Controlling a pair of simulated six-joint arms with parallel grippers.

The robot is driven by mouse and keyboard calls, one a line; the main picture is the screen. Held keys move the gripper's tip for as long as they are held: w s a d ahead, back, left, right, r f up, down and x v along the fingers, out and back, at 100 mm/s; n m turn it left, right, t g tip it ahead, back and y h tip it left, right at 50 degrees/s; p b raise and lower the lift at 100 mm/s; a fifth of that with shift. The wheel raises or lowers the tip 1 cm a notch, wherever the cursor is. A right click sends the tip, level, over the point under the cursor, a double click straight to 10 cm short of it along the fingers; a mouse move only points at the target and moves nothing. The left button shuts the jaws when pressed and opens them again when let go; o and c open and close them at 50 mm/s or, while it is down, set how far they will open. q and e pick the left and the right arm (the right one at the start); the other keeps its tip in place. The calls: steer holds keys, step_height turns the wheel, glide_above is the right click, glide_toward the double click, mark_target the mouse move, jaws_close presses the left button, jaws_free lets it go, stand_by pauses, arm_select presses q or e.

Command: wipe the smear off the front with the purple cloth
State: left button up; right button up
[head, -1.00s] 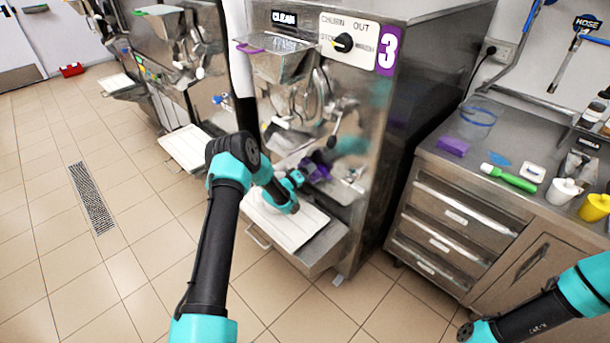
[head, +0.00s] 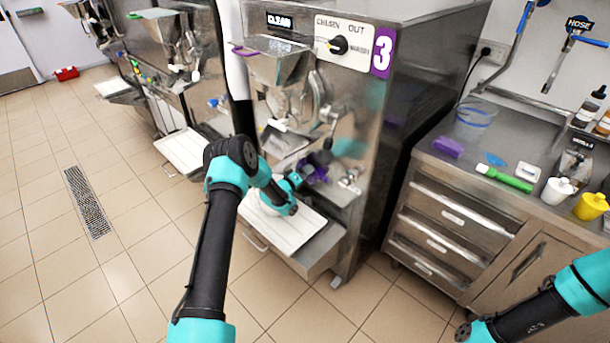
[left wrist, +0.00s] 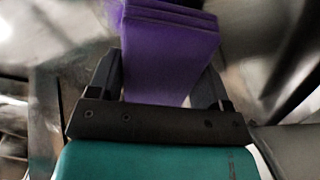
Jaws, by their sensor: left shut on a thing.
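The purple cloth (head: 317,170) is in my left gripper (head: 304,175), in front of the steel front (head: 352,150) of the batch freezer marked 3. In the left wrist view the cloth (left wrist: 170,50) is a folded, layered pad, and my left gripper (left wrist: 165,88) is shut on it with a dark finger on each side. The cloth is close to the front below the spout; I cannot tell whether it touches. I cannot make out the smear; the cloth, gripper and reflections hide part of the front. My right arm shows at the lower right, but its gripper is out of view.
A white drip tray (head: 285,228) sticks out below my left gripper. The hopper (head: 280,62) and a control dial (head: 338,45) are above. At right, a steel counter (head: 455,178) holds a purple block (head: 448,147), a green bottle (head: 504,178) and cups.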

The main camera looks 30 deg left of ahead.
mark_target(332, 181)
arm_select(q)
steer(key=shift+x, duration=0.8)
steer(key=shift+d, duration=0.1)
steer(key=shift+s+d, duration=0.35)
steer(key=shift+d, duration=0.45)
steer(key=shift+s+d, duration=0.3)
steer(key=shift+d, duration=0.45)
steer(key=shift+s+d, duration=0.2)
steer(key=shift+d, duration=0.7)
steer(key=shift+s+d, duration=0.15)
steer(key=shift+d, duration=0.7)
steer(key=shift+s+d, duration=0.1)
steer(key=shift+d, duration=0.3)
steer(key=shift+s+d, duration=0.25)
steer(key=shift+d, duration=0.45)
steer(key=shift+s+d, duration=0.25)
steer(key=shift+d, duration=0.4)
